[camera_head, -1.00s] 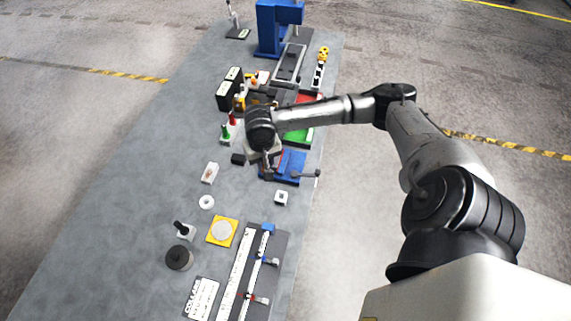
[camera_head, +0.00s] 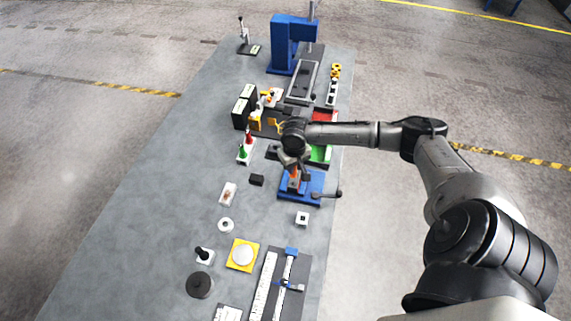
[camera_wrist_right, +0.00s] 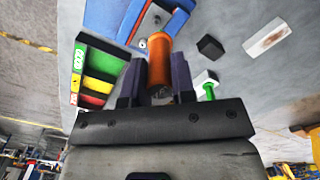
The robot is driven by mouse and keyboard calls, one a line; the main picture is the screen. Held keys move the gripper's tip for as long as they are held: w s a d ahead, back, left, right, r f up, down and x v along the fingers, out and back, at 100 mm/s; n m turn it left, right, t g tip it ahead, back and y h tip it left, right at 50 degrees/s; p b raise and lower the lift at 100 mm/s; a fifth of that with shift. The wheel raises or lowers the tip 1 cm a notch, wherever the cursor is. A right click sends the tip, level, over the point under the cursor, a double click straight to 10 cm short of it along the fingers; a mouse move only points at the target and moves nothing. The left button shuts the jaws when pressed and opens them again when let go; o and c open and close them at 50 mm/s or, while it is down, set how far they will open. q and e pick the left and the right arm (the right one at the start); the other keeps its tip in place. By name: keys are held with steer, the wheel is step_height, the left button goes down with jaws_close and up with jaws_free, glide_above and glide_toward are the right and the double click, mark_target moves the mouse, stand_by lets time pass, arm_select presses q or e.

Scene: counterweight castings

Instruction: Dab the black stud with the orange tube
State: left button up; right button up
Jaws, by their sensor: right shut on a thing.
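The orange tube (camera_wrist_right: 160,52) is between the two dark fingers of my right gripper (camera_wrist_right: 158,82), which is shut on it. In the head view the right gripper (camera_head: 292,168) is over the left part of a blue vise (camera_head: 318,187), with a little orange of the tube showing below it. In the wrist view the tube's far end lies in front of the vise (camera_wrist_right: 105,17); I cannot tell whether they touch. A black upright stud (camera_head: 203,251) stands on a white base at the lower left of the head view, well apart from the gripper. My left gripper is not in view.
A stand with a green and a red tube (camera_head: 243,153) and a small black block (camera_head: 257,180) are left of the gripper. A red and green tray (camera_head: 321,153) lies behind the vise. A yellow plate (camera_head: 242,254) is nearer. The table's left side (camera_head: 150,220) is clear.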

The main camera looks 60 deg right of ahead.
steer(key=shift+r, duration=0.1)
stand_by(0.4)
steer(key=shift+r+p, duration=0.2)
steer(key=shift+p, duration=0.6)
steer(key=shift+f+b, duration=0.55)
steer(key=shift+f, duration=1.8)
